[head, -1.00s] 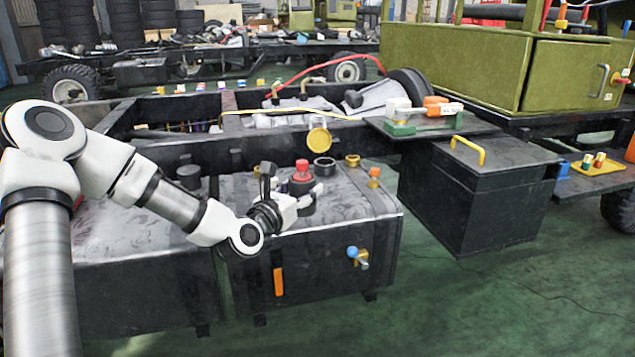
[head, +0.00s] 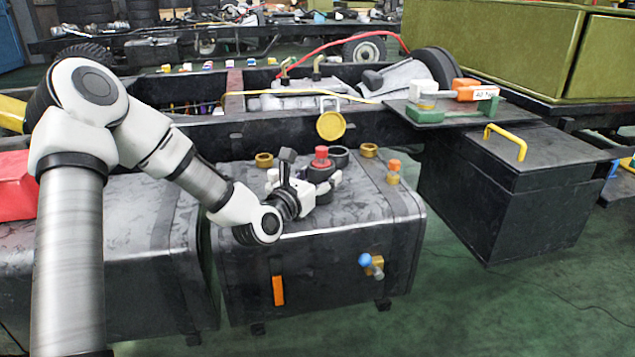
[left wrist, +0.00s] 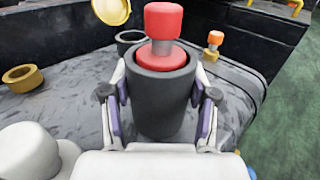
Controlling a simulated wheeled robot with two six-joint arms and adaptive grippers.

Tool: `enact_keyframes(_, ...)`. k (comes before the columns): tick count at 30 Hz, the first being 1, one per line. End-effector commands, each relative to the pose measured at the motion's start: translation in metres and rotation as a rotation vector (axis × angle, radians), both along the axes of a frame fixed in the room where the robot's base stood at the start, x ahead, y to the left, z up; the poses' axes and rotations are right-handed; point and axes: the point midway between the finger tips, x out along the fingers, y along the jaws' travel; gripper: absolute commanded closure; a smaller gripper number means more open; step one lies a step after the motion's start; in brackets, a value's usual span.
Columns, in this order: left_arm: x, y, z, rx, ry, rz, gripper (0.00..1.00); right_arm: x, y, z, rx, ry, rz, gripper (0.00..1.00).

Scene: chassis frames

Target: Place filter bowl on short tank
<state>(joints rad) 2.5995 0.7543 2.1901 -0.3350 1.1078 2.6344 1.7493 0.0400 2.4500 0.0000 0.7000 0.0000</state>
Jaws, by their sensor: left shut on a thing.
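The filter bowl (head: 318,173) looks like a dark cylinder with a red knob on top. It is upright over the top of the short tank (head: 320,245), the dark tank with an orange strip on its front. My left gripper (head: 312,188) is shut on the bowl. The left wrist view shows the bowl (left wrist: 161,103) between the two fingers (left wrist: 160,115), one on each side. The bowl's bottom is hidden, so I cannot tell whether it touches the tank. My right gripper is not in view.
Brass collars (head: 264,160), (head: 369,150), a black ring (head: 340,157) and an orange-topped fitting (head: 394,172) are on the tank top. A yellow disc (head: 331,126) stands behind. A black box (head: 500,195) with a yellow handle is at right. Green floor lies in front.

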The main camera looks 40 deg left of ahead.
Motion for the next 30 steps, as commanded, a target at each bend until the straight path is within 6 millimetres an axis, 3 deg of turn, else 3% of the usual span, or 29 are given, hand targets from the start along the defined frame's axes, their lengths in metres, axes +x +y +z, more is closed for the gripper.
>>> enact_keyframes(11, 0.0, -0.001, -0.005, 0.0, -0.002, -0.001, 0.84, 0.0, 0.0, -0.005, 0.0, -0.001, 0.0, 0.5)
enact_keyframes(12, 0.0, -0.001, -0.005, 0.0, 0.0, -0.001, 0.35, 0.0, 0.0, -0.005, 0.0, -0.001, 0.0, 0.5)
enact_keyframes(13, 0.0, -0.001, -0.004, 0.0, 0.0, -0.001, 0.31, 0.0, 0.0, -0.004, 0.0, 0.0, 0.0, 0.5)
enact_keyframes(24, 0.0, -0.001, 0.002, -0.001, 0.0, -0.001, 0.31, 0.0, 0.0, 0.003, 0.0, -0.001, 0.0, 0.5)
enact_keyframes(30, -0.037, -0.002, 0.003, -0.011, 0.001, 0.001, 0.31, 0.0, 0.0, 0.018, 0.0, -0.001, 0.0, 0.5)
